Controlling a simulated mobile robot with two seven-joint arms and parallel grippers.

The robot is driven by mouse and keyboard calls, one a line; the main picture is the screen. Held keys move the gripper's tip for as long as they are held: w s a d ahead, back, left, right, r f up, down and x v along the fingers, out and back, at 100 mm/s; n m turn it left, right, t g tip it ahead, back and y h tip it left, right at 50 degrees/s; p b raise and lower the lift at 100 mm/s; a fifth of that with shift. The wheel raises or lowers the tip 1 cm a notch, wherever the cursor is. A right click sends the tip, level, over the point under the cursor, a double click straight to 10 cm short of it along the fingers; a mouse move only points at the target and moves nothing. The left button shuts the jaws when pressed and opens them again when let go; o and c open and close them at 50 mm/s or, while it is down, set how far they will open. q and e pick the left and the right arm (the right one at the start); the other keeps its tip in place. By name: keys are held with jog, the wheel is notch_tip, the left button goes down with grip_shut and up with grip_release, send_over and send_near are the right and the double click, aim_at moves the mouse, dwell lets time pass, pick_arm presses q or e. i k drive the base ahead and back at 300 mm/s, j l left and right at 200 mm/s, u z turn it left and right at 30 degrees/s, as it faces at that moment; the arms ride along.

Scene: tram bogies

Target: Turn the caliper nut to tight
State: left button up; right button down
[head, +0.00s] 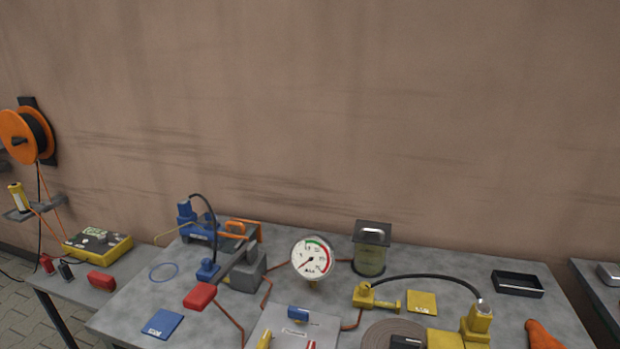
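A yellow block (475,325), which looks like part of a caliper, stands at the bottom right of the bench beside a grey-brown disc (385,334). A black hose (425,277) arches from a yellow fitting (366,296) to the silver top (484,305) of this block. I cannot tell whether the silver part is the caliper nut or how tight it is. The lower part of the block and disc is cut off by the picture's edge. Neither of my grippers shows.
A dial gauge (313,257) and a lidded jar (371,250) stand mid-bench. A blue device (199,226) with a black hose stands left, behind a red-ended lever (200,296). A black tray (517,284) lies right. The bench is crowded at the front.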

aim_at(364, 289)
jog(key=i+z, duration=0.1)
jog(key=z, duration=0.3)
jog(key=i+z, duration=0.15)
jog(key=z, duration=0.25)
jog(key=j+z, duration=0.15)
jog(key=z, duration=0.2)
jog(key=i, duration=0.05)
